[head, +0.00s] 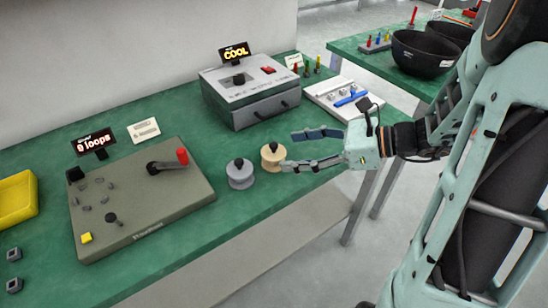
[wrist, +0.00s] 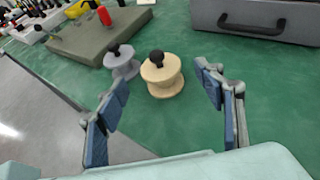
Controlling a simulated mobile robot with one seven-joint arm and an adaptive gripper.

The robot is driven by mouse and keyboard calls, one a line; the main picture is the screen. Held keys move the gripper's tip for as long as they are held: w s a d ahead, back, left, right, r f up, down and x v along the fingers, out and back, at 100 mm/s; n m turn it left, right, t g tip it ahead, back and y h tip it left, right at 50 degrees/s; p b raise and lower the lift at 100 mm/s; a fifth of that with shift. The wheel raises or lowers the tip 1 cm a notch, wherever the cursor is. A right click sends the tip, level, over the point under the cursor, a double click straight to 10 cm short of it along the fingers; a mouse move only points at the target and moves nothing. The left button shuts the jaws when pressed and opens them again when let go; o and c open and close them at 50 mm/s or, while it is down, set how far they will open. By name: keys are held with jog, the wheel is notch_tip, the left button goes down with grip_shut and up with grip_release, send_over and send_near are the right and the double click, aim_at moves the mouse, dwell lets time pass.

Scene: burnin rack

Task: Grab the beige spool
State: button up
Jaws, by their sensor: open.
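The beige spool (head: 272,157) with a black knob on top stands upright on the green bench near its front edge. In the wrist view the beige spool (wrist: 162,76) is ahead of my fingers, between their lines. My gripper (head: 296,149) is open and empty, just right of the spool in the head view. In the wrist view my gripper (wrist: 160,100) shows both fingers spread wide, with bare green bench between them. A grey spool (head: 240,174) with a black knob stands just left of the beige one. It also shows in the wrist view (wrist: 122,64).
A grey box (head: 250,92) with a "COOL" display stands behind the spools. A grey-green panel (head: 140,205) with a red-handled crank is to the left. A white tray (head: 340,98) with a blue item is at right. The bench's front edge is close to the spools.

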aim_at(276, 151)
jog(key=b+x, duration=0.1)
jog(key=x, duration=0.4)
jog(key=shift+w+a+f+b, duration=0.1)
jog(key=shift+a+f+b, duration=0.1)
jog(key=shift+a+b, duration=0.15)
jog(key=shift+c, duration=0.4)
jog(key=c, duration=1.2)
jog(key=shift+r, duration=0.25)
